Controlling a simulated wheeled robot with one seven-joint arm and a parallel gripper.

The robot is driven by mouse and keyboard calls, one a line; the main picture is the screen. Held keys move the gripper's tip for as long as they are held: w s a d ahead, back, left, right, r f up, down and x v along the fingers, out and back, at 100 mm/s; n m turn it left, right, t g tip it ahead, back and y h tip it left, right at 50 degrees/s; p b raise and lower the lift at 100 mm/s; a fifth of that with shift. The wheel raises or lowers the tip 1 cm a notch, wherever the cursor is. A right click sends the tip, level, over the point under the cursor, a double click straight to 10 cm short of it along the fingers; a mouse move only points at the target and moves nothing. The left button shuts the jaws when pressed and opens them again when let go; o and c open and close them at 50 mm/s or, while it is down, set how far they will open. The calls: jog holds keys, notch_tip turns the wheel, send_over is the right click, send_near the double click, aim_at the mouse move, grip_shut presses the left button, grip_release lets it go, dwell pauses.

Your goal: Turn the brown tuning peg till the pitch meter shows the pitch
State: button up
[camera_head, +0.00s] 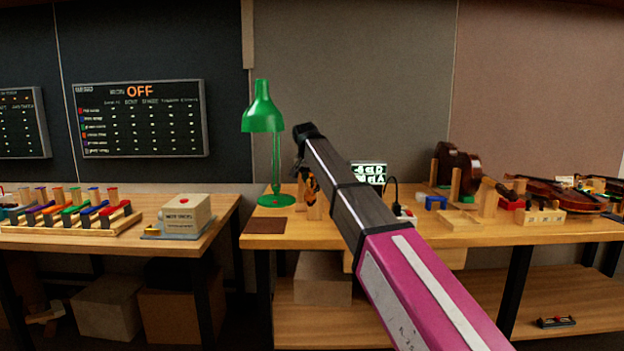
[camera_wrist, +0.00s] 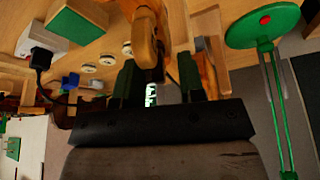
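The pitch meter (camera_head: 369,172) is a small dark box with lit pale green-white signs at the back of the bench; I cannot read them. Its glow also shows between the fingers in the wrist view (camera_wrist: 151,96). An orange-brown wooden violin head (camera_head: 311,188) stands on the bench left of the meter, partly behind my arm. In the wrist view, a rounded brown wooden part (camera_wrist: 148,48) lies ahead between my fingers; I cannot tell whether it is the brown tuning peg. My gripper (camera_wrist: 160,80) is open, its two dark green fingers apart on either side of that part, with no clear contact.
A green lamp (camera_head: 263,125) stands close on the left in the head view; it is at the right in the wrist view (camera_wrist: 268,22). A white plug block (camera_wrist: 42,40) with a black cable is near. Violins (camera_head: 560,193) and wooden blocks fill the bench's right side.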

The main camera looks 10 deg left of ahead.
grip_shut()
jog(key=shift+n+y, duration=0.3)
jog(key=shift+n, duration=0.5)
grip_release()
